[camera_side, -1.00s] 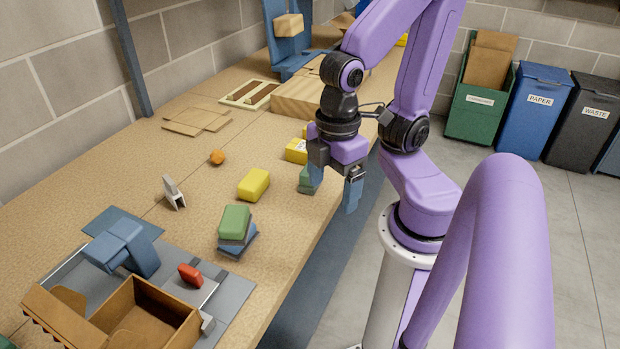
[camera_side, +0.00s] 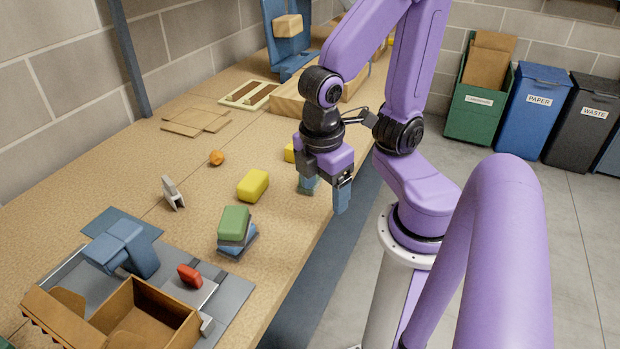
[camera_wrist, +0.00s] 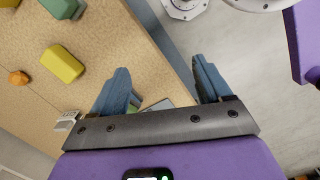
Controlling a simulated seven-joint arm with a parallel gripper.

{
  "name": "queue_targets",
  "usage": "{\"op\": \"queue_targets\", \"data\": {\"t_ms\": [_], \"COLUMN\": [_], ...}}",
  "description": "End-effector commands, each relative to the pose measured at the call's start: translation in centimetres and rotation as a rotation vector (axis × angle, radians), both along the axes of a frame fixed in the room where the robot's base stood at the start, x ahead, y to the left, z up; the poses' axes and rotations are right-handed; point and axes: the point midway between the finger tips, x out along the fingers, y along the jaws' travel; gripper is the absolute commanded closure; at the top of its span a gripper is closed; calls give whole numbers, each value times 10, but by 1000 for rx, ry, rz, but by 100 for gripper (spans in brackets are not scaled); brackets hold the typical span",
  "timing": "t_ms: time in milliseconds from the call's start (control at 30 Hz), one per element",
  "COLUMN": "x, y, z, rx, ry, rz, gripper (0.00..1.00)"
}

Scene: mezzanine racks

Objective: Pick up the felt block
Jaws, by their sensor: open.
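No block is labelled as felt, and I cannot tell which one is meant. A green block (camera_side: 234,220) lies on top of a small stack of grey and blue pieces near the table's front edge. A yellow block (camera_side: 253,186) lies alone behind it and also shows in the wrist view (camera_wrist: 62,64). Another green piece (camera_side: 305,187) is partly hidden behind my gripper (camera_side: 324,190). My gripper points down, open and empty, over the table's front edge, right of the stack. In the wrist view its blue fingers (camera_wrist: 161,72) are spread apart; a green and grey piece is partly hidden behind the gripper body.
An orange lump (camera_side: 216,158) and a white bracket (camera_side: 173,193) lie left of the yellow block. An open cardboard box (camera_side: 150,312), a red block (camera_side: 190,275) and a blue fixture (camera_side: 122,245) stand at front left. Bare tabletop lies between.

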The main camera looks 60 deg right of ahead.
Motion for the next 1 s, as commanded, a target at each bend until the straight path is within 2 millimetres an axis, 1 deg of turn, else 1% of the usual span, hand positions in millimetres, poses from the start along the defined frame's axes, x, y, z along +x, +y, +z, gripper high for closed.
{"op": "queue_targets", "data": {"t_ms": [33, 200, 600, 800, 1000], "x": [7, 33, 87, 104, 109], "y": [0, -5, -12, -13, -14], "z": [-7, -26, -64, -75, -79], "rx": [-67, -304, -829, -999, -1054], "ry": [12, 52, 176, 224, 242], "rz": [20, 98, 304, 383, 410], "gripper": [22, 22, 22, 22, 22]}}
